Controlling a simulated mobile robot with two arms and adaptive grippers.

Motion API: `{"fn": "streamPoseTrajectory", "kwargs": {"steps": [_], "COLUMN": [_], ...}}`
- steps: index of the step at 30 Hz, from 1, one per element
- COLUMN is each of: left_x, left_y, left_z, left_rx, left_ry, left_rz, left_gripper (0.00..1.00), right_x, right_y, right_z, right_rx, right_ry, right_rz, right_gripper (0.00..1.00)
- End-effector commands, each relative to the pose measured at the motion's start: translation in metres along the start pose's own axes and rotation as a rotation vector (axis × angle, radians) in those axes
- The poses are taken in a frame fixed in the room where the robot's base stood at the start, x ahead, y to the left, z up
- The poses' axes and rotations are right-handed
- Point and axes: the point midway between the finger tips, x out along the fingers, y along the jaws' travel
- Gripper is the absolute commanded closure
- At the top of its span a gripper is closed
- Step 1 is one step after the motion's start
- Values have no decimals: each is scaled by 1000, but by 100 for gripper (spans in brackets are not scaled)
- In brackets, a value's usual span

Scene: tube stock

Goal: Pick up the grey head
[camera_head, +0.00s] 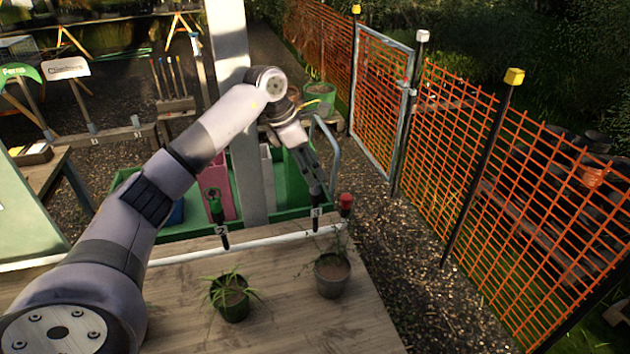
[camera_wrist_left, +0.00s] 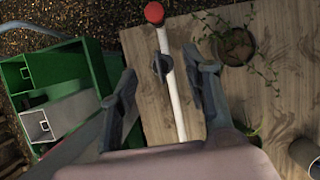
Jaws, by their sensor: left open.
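The grey head (camera_wrist_left: 163,64) is a small dark grey piece at the white pipe, seen from above in the left wrist view, near the pipe's red end cap (camera_wrist_left: 154,13). My left gripper (camera_wrist_left: 162,68) is open, with one finger on each side of the grey head in that picture. I see no contact, and cannot tell the height gap. In the head view my left gripper (camera_head: 313,178) points down over the numbered holder (camera_head: 316,213) near the red cap (camera_head: 346,202). The head there merges with the dark fingers. My right gripper is not in view.
A green head (camera_head: 216,210) stands at the holder marked 2. Two potted plants (camera_head: 231,300) (camera_head: 331,277) stand on the wooden table. A green tray (camera_head: 290,202) and a grey post (camera_head: 246,150) are behind the pipe. An orange mesh fence (camera_head: 455,120) is at right.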

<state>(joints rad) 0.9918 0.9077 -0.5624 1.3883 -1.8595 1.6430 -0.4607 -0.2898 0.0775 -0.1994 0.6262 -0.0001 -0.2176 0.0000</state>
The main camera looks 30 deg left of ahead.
Motion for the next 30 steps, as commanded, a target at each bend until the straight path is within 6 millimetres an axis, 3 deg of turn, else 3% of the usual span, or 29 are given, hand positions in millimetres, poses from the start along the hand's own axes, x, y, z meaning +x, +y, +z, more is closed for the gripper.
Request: {"fn": "streamPoseTrajectory", "kwargs": {"steps": [3,7,16,30], "left_x": [16,33,39,39], "left_y": [-3,-2,-1,-1], "left_z": [-2,-2,-3,-3], "left_rx": [0,0,1,1], "left_ry": [4,1,0,0], "left_rz": [-6,-4,-1,-1], "left_gripper": [56,56,56,88], "right_x": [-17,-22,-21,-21], "right_y": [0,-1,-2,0], "right_z": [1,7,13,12], "right_rx": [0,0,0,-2], "right_ry": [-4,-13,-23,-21], "right_rz": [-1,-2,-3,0], "right_gripper": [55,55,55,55]}}
